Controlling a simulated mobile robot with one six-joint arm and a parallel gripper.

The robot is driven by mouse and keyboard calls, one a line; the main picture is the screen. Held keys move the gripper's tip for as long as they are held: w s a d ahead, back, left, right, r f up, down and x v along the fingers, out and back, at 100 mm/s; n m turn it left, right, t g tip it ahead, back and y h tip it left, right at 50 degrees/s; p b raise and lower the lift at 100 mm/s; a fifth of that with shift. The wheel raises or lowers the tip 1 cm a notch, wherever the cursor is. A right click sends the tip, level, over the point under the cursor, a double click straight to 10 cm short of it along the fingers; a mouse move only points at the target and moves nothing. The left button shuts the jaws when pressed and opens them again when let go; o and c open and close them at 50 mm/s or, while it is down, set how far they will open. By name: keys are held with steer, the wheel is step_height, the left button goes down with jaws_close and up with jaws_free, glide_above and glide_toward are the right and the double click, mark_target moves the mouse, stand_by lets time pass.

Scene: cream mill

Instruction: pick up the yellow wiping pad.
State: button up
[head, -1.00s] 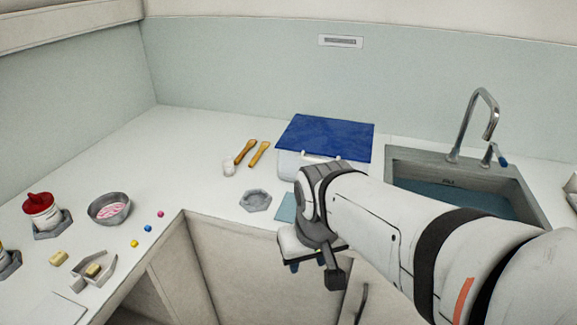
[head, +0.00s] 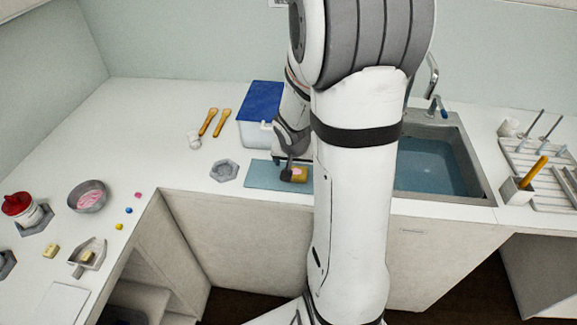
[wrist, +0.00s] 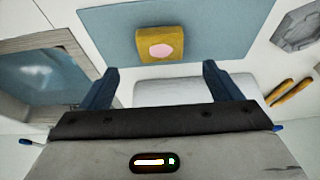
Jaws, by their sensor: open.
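The yellow wiping pad (head: 301,174) lies on the blue-grey mat (head: 262,175) at the counter's front edge, left of the sink. It also shows in the wrist view (wrist: 146,44), with a pink patch on its face. My gripper (wrist: 160,72) is open and empty. Its two dark blue fingers are apart, and the pad appears beyond the fingertips, between their lines. In the head view my arm hides part of the mat, and dark gripper parts overlap the pad's left side.
The sink (head: 446,125) with water is right of the mat. A blue-lidded box (head: 255,133) stands behind it. A grey hexagonal dish (head: 224,171) and two wooden-handled tools (head: 215,123) are left. A rack (head: 548,165) is far right. The left counter has free room.

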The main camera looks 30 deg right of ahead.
mark_target(296, 171)
steer(key=b+x, duration=0.1)
steer(key=x, duration=0.6)
steer(key=shift+a+b, duration=0.1)
steer(key=shift+b, duration=0.3)
steer(key=shift+c, duration=0.5)
steer(key=c, duration=1)
steer(key=shift+o, duration=0.2)
